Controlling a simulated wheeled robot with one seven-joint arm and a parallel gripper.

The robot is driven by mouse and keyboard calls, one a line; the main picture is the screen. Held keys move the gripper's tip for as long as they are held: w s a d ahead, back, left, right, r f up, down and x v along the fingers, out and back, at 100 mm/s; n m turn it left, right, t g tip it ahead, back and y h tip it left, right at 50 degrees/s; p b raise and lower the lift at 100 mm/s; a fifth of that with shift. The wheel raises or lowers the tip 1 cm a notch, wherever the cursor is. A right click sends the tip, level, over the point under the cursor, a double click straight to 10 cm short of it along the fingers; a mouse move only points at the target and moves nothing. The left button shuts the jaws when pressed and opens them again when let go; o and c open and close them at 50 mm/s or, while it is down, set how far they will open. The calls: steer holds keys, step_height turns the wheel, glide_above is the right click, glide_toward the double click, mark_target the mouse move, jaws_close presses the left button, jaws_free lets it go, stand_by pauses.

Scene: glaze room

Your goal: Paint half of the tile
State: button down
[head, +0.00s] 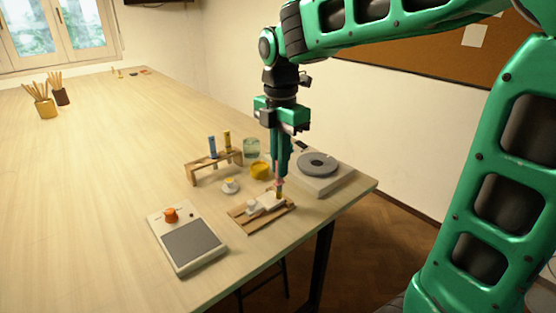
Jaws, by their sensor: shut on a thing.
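My gripper (279,172) points straight down over the right end of a small wooden tray (240,222) near the table's front right edge. It is shut on a slim pinkish thing (278,184), perhaps a brush, whose low end is yellowish and meets or hovers just above the tray's right end; I cannot tell if it touches. Small whitish pieces lie on the tray, one (252,207) standing higher than the flat pale one (268,201), which may be the tile. No paint on it can be made out at this size.
A wooden rack (203,174) holds a blue and a yellow tube. Beside it are a glass jar (251,149), a yellow cup (260,170) and a small white dish (230,187). A grey-disc device (318,163) stands right, an orange-knobbed one (187,241) front left.

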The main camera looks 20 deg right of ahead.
steer(key=shift+f, duration=0.25)
steer(key=shift+f, duration=0.25)
steer(key=shift+s+f, duration=0.1)
steer(key=shift+f, duration=0.1)
stand_by(0.6)
steer(key=shift+w+a, duration=0.8)
steer(key=shift+w, duration=1.65)
steer(key=shift+s+d, duration=0.4)
steer(key=shift+s, duration=0.35)
steer(key=shift+s+d, duration=0.4)
steer(key=shift+s, duration=0.4)
steer(key=shift+s+d, duration=0.4)
steer(key=shift+s, duration=0.35)
steer(key=shift+w+a, duration=0.25)
steer(key=shift+w, duration=1)
steer(key=shift+w+a, duration=0.2)
steer(key=shift+w, duration=1)
